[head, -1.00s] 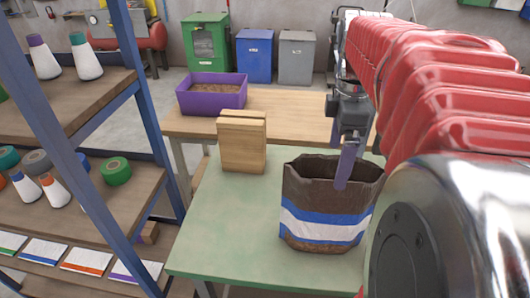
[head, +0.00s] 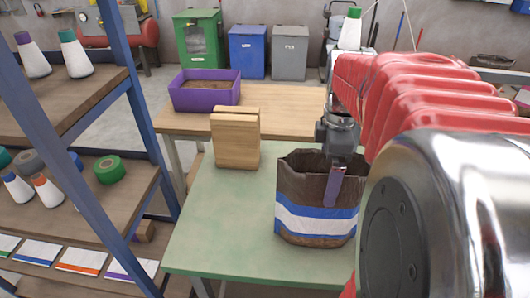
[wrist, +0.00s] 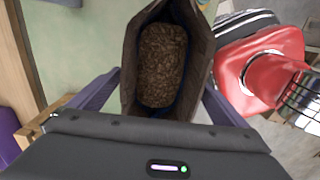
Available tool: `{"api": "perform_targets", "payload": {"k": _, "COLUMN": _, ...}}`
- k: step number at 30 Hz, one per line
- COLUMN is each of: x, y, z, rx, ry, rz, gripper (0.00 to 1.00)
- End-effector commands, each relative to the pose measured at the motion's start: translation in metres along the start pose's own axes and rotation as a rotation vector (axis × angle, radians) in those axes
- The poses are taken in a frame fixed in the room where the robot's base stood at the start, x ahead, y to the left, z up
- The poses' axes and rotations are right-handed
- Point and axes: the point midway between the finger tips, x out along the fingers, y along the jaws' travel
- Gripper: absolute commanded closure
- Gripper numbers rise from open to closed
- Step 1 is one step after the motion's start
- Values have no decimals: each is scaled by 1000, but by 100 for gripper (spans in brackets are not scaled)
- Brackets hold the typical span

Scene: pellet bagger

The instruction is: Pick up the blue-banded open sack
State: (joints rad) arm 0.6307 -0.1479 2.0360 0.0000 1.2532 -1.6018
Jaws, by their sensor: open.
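The blue-banded open sack (head: 300,219) is brown with blue and white bands. It stands upright on the green table in the head view. My gripper (head: 333,188) is at the sack's mouth, with a purple finger overlapping its near wall. In the wrist view, the sack (wrist: 128,62) is seen from above, its mouth open on brown pellets (wrist: 162,65). My gripper's purple fingers (wrist: 160,85) are apart, one on each side of the sack. Whether they touch the sack I cannot tell. The far finger is hidden in the head view.
A wooden block (head: 236,140) stands on the green table (head: 215,222), left of the sack. A purple bin (head: 205,90) sits on the wooden table behind. A blue-framed shelf (head: 90,140) with cones and tape rolls stands at left. The table's front left is clear.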

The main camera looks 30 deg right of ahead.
Motion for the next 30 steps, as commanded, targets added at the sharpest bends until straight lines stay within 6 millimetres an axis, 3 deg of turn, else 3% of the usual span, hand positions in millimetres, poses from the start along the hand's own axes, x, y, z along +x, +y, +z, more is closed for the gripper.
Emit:
{"api": "perform_targets", "payload": {"k": 7, "x": 25, "y": 0, "z": 0, "rx": 0, "ry": 0, "rz": 0, "gripper": 3}}
{"api": "perform_targets", "payload": {"k": 23, "x": 26, "y": 0, "z": 0, "rx": -1, "ry": 0, "rz": 1, "gripper": 3}}
{"api": "perform_targets", "payload": {"k": 30, "x": 26, "y": 0, "z": 0, "rx": -1, "ry": 0, "rz": 1, "gripper": 19}}
